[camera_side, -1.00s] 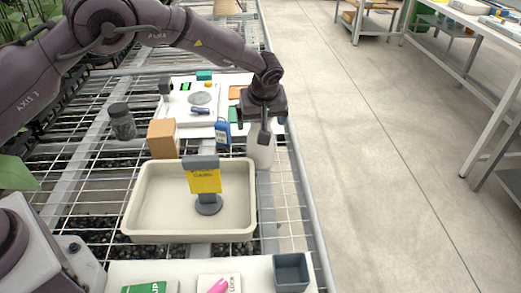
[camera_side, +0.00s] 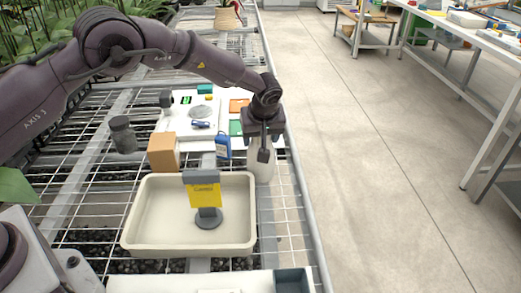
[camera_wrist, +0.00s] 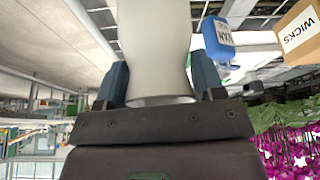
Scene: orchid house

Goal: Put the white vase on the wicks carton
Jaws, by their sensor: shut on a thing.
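The white vase (camera_side: 264,171) is upright at the right edge of the wire bench, right of the cream tray. My gripper (camera_side: 262,146) is above it, shut on its upper part. In the wrist view the vase (camera_wrist: 155,45) fills the space between my two fingers (camera_wrist: 160,85). I cannot tell whether its base touches the bench. The wicks carton (camera_side: 162,152), a plain brown box, stands to the left, behind the tray. Its WICKS label shows on the carton (camera_wrist: 300,35) in the wrist view. Its top looks bare.
A blue bottle (camera_side: 223,147) stands between vase and carton. The cream tray (camera_side: 150,237) has a yellow sign (camera_side: 204,194) on a stand in it. A dark jar (camera_side: 122,135) is left of the carton. A white board with small items lies behind.

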